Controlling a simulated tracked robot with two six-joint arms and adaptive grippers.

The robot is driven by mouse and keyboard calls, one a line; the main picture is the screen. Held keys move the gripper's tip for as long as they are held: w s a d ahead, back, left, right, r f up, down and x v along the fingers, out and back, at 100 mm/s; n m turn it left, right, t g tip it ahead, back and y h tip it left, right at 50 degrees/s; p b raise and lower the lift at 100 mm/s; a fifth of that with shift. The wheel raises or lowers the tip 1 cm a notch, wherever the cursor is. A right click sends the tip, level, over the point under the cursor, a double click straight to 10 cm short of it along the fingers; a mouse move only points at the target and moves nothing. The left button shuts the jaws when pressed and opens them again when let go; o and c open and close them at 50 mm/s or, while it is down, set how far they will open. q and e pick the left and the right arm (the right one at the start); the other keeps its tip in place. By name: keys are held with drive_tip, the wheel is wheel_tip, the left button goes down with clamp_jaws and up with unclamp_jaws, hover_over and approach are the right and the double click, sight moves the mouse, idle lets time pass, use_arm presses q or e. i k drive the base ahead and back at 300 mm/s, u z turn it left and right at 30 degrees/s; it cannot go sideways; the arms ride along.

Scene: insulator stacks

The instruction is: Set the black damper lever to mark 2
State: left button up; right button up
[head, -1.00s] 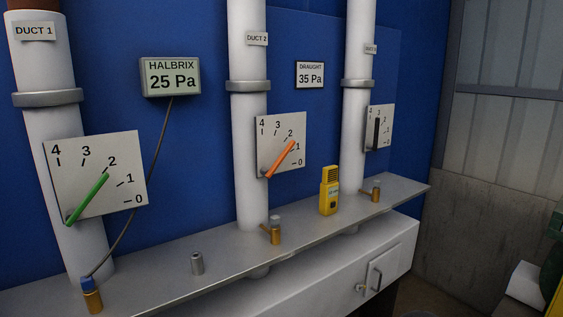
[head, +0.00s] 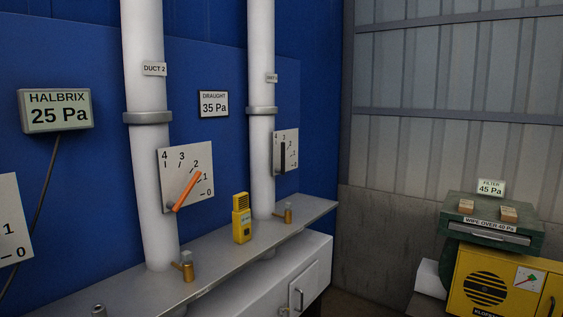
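The black damper lever (head: 283,157) is on a white scale plate (head: 292,150) fixed to the rightmost white duct (head: 261,70). The lever stands nearly upright, its tip near the upper end of the scale by marks 4 and 3; the exact mark is too small to tell. Mark 2 lies to the right of its tip. Neither of my grippers is in view.
An orange lever (head: 187,192) on the DUCT 2 plate points between 2 and 1. A grey shelf (head: 215,262) below carries a yellow meter (head: 242,218) and brass fittings (head: 288,213). A green-and-yellow filter unit (head: 500,265) stands at right.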

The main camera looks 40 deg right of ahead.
sight(283, 171)
drive_tip(key=u, duration=0.1)
drive_tip(key=i, duration=0.2)
drive_tip(key=z, duration=3.3)
drive_tip(key=i, duration=3.15)
drive_tip(key=u, duration=0.45)
